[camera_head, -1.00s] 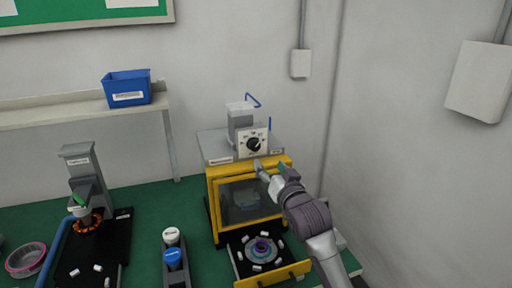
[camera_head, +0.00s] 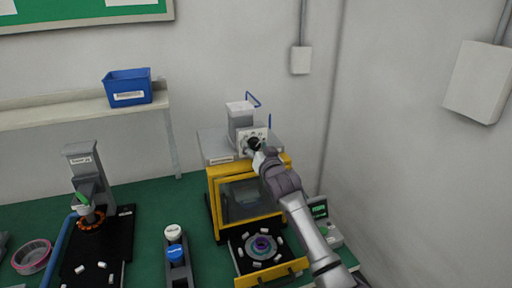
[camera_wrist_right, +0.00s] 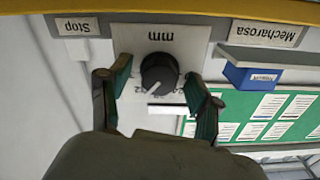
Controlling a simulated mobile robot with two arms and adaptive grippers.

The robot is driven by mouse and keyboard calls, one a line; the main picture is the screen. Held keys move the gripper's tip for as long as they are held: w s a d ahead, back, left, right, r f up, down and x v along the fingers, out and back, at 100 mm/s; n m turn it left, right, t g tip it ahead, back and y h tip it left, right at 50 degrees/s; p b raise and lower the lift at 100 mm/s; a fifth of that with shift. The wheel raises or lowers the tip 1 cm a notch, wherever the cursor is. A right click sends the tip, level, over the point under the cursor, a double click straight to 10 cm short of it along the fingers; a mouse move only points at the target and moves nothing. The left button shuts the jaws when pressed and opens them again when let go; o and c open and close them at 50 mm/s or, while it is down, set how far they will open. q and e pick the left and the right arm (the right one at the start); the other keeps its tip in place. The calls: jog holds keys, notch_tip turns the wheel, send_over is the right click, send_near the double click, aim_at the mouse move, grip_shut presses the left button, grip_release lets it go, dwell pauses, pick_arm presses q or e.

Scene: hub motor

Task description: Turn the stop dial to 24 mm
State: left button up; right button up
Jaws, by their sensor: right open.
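The stop dial is a round black knob (camera_head: 253,143) on a white scale plate at the front of the press top. In the right wrist view, the knob (camera_wrist_right: 159,73) sits on the plate (camera_wrist_right: 190,45), marked "mm" and seen upside down. The scale numbers are partly hidden and too small to read surely. My right gripper (camera_head: 259,153) is at the dial. In the wrist view its green-padded fingers (camera_wrist_right: 158,92) are open, one on each side of the knob, with visible gaps. My left gripper is not in view.
Below the dial is a yellow-framed press (camera_head: 245,200) with a pulled-out tray (camera_head: 263,281) holding a ringed part. A small device with a screen (camera_head: 320,210) stands behind my right arm. A blue bin (camera_head: 128,90) is on the shelf. White-capped and blue-capped bottles (camera_head: 174,243) stand left.

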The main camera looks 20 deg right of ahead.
jog(key=c, duration=1.1)
jog(key=shift+c, duration=0.2)
jog(key=n, duration=0.3)
jog(key=shift+n, duration=0.4)
jog(key=n, duration=0.3)
jog(key=shift+n+p, duration=0.4)
jog(key=n, duration=0.4)
jog(key=shift+p, duration=0.3)
jog(key=shift+n, duration=2.1)
